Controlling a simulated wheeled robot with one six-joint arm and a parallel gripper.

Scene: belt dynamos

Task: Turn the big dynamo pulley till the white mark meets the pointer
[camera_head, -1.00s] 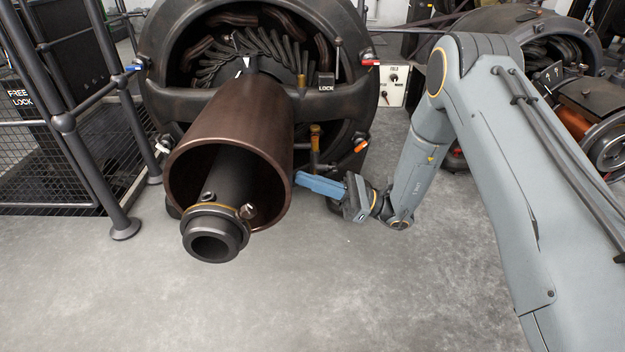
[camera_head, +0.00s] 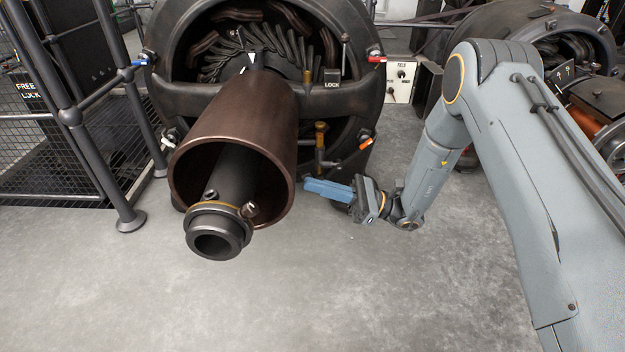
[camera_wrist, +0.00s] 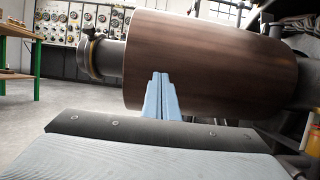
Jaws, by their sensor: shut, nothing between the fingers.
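The big dynamo pulley (camera_head: 240,120) is a wide brown drum on a dark shaft (camera_head: 218,235) that juts toward me. It fills the upper part of the wrist view (camera_wrist: 205,60). A small white pointed mark (camera_head: 252,57) shows behind the top of the drum, against the dynamo frame; I cannot tell whether it is the pointer or the pulley's mark. My gripper (camera_head: 306,188) is shut and empty, its blue fingers at the right side of the drum. In the wrist view the fingertips (camera_wrist: 160,75) overlap the drum's lower edge; contact is not clear.
A railing with mesh (camera_head: 60,160) stands at the left. A FIELD switch box (camera_head: 402,78) is behind my arm. The floor in front is clear.

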